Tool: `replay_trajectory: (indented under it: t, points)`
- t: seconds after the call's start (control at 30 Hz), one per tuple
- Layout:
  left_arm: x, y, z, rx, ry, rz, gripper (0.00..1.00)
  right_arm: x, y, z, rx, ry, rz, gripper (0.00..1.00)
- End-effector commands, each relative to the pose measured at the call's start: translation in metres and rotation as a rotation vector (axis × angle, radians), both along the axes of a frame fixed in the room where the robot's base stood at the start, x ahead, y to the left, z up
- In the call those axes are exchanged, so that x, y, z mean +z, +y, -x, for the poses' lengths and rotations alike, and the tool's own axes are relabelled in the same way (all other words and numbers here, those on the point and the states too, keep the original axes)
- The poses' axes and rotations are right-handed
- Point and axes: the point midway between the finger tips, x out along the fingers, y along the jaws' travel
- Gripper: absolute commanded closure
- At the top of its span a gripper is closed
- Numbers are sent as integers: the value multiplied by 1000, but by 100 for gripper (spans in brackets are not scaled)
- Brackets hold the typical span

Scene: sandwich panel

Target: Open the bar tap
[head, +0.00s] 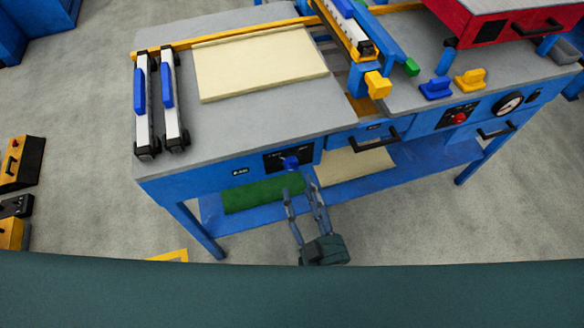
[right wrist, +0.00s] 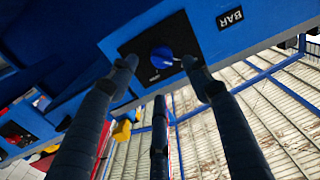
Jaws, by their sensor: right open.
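The bar tap is a round blue knob (head: 291,162) on a black plate on the blue front face of the workbench. In the right wrist view the blue knob (right wrist: 162,57) lies ahead of the fingers, beside a label reading BAR (right wrist: 230,18). My right gripper (head: 299,190) is open and just in front of and below the knob, its fingers pointing at it. In the right wrist view the right gripper (right wrist: 160,72) has two fingertips on either side of the knob and a third below. Contact cannot be told. My left gripper is not in view.
The grey bench top (head: 235,126) carries a cream panel (head: 260,63) and two white-and-blue clamps (head: 157,98). A drawer handle (head: 380,136) sticks out right of the knob.

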Motion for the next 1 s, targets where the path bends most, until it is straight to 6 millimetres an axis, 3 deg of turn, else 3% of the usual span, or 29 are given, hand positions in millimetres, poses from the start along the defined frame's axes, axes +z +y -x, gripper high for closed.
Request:
replay_trajectory:
  t: [0.13, 0.33, 0.77, 1.0]
  points:
    - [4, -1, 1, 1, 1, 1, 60, 2, 10, -30, 0, -2, -1, 51]
    - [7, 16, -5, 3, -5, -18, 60, 0, 19, -57, 0, 1, 0, 51]
    - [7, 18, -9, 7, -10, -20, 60, -1, 22, -68, 0, 3, 1, 51]
    - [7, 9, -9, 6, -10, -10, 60, -1, 22, -68, 1, 3, 1, 95]
